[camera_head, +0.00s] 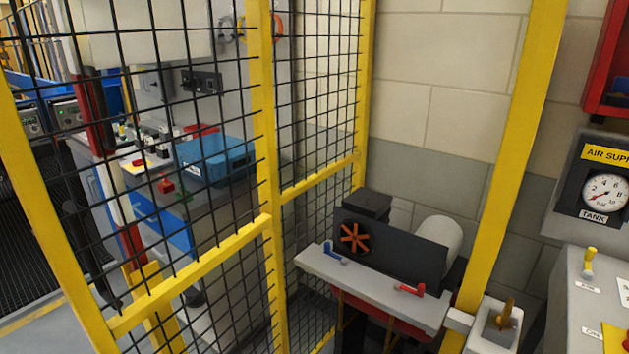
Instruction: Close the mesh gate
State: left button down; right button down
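The mesh gate appears as yellow-framed black wire mesh in the head view. A large mesh panel (190,271) with a yellow mid rail fills the left side. A second, narrower mesh panel (320,178) runs from the middle yellow post back toward the wall. I cannot tell for sure which panel swings. To the right, an opening without mesh lies between the far yellow post (366,80) and the right yellow post (512,150). A grey latch box (493,328) with a brass-coloured lever sits low at the right post. Neither of my grippers is in view.
A machine with an orange fan wheel (355,237) and a grey shelf (372,287) stands in the opening. An air supply gauge (604,193) and a grey control box (578,290) are at right. Behind the mesh is a workbench with a blue case (215,160).

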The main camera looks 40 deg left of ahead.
aim_at(123, 33)
jog(key=k+j+z, duration=0.15)
jog(key=k+j, duration=0.4)
jog(key=j+z, duration=0.1)
jog(key=j, duration=0.5)
jog(key=k+j+z, duration=0.1)
jog(key=j, duration=0.45)
jog(key=k+j+z, duration=0.1)
jog(key=j, duration=0.5)
jog(key=k+j, duration=0.15)
jog(key=j, duration=0.4)
jog(key=i+z, duration=0.05)
